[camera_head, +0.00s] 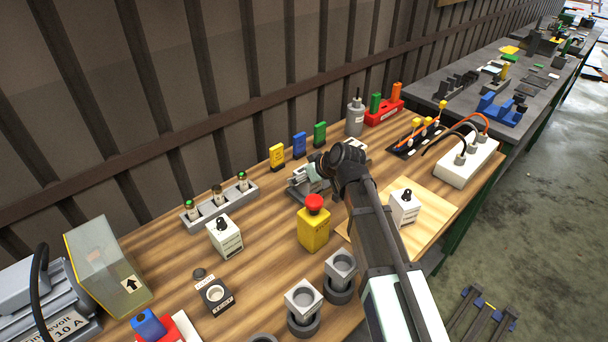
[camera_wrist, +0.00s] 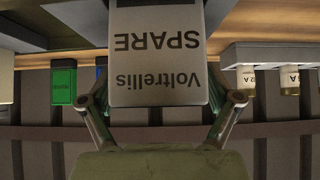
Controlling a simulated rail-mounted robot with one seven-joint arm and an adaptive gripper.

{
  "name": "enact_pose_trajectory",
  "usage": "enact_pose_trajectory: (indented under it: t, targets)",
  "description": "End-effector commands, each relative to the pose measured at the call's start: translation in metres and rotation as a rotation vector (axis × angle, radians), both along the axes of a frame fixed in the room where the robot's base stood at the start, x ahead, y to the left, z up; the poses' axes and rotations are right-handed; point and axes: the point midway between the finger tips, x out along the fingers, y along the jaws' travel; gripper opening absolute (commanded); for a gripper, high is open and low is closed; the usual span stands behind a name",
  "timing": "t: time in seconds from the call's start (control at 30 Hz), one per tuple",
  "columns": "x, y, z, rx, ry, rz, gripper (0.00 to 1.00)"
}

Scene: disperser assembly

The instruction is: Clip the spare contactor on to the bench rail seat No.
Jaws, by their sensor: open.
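The spare contactor (camera_wrist: 157,55) is a pale grey block lettered "Voltrellis SPARE", upside down in the wrist view. It fills the space between the two fingers of my gripper (camera_wrist: 163,100). The fingers stand open on either side of it; I cannot tell whether they touch it. In the head view my gripper (camera_head: 318,170) is low over the middle of the bench, beside a grey metal assembly (camera_head: 298,186). My arm hides much of this spot. I cannot make out the rail seat or whether the contactor is seated on it.
A yellow block with a red button (camera_head: 314,222) stands just in front. White knobbed boxes (camera_head: 224,240) (camera_head: 404,208) stand left and right. A fuse strip (camera_head: 220,205) lies left. Yellow (camera_head: 277,157), blue (camera_head: 299,145) and green (camera_head: 320,134) blocks line the back.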

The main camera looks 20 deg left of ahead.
Motion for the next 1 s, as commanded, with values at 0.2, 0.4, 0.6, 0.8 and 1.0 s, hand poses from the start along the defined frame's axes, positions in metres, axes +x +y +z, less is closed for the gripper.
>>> enact_pose_trajectory:
  t: [0.2,0.4,0.6,0.8,1.0]
  targets:
    - [-0.005,-0.008,0.008,0.001,-0.001,-0.001,0.89]
    - [-0.017,-0.029,0.032,0.001,-0.002,-0.001,0.89]
    - [-0.030,-0.052,0.059,0.002,-0.003,-0.001,0.89]
    - [-0.038,-0.069,0.078,0.001,-0.002,-0.001,0.89]
    - [-0.041,-0.074,0.085,0.001,0.000,0.000,0.89]
